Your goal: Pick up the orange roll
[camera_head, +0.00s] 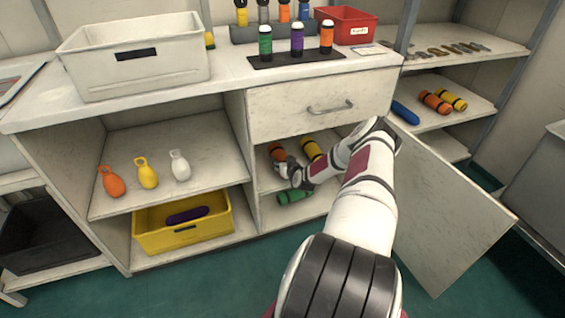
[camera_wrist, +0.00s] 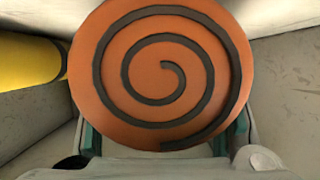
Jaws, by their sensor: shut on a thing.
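The orange roll (camera_wrist: 190,85) fills the middle of the wrist view, its round end with a dark spiral facing the camera. My gripper (camera_wrist: 165,140) is shut on it, with a finger on each side low down. In the head view the orange roll (camera_head: 277,152) is at the upper shelf of the open cupboard, and my gripper (camera_head: 287,168) reaches in at its near end. Whether the roll touches the shelf cannot be told.
A yellow roll (camera_head: 312,150) lies just right on the same shelf; it also shows at left in the wrist view (camera_wrist: 30,60). A green roll (camera_head: 294,196) lies below. The open cupboard door (camera_head: 440,215) stands right of my arm. A drawer (camera_head: 320,108) is above.

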